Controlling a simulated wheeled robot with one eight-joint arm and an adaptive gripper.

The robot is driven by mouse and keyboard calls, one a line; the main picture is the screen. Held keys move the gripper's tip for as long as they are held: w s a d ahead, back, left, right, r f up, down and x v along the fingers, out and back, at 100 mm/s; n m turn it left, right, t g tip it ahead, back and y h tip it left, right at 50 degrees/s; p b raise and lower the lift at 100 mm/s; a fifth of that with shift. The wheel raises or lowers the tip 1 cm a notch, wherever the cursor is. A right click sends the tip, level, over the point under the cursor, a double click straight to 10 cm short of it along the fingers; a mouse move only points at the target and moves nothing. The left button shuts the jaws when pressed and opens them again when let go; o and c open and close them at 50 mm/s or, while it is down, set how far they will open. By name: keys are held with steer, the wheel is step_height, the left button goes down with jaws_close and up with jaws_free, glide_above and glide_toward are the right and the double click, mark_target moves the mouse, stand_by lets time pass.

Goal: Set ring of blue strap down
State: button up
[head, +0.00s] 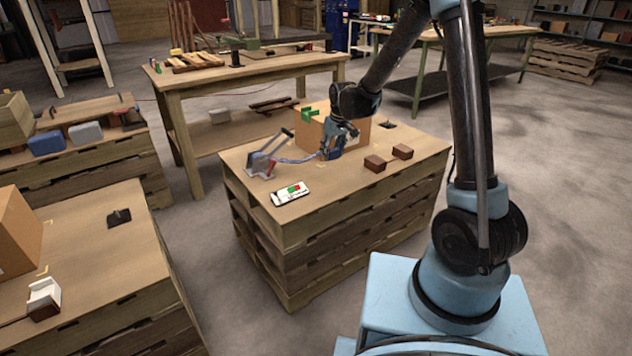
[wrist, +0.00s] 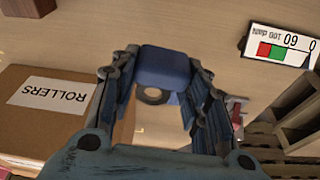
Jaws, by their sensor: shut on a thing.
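My gripper (head: 331,152) is low over the middle pallet-stack top, in front of a cardboard box. In the wrist view my gripper (wrist: 160,95) has its fingers closed on the sides of a blue, rounded block-like piece (wrist: 164,65), which I take for the ring of blue strap. A small grey ring (wrist: 152,96) shows just below it. In the head view a thin blue band (head: 297,160) runs left from the gripper toward a grey tool with red parts (head: 262,164). Whether the strap touches the top is unclear.
The cardboard box (head: 354,133) stands close behind the gripper; its ROLLERS label (wrist: 54,95) shows in the wrist view. A white card with red and green patches (head: 290,193) lies at the front left. Two brown blocks (head: 374,163) (head: 402,151) lie right. The front right top is clear.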

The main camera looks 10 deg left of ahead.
mark_target(318, 180)
steer(key=s+a+n, duration=0.1)
steer(key=s+a, duration=0.2)
steer(key=a, duration=0.1)
steer(key=shift+f, duration=4.85)
steer(key=o, duration=1.2)
steer(key=shift+c, duration=0.2)
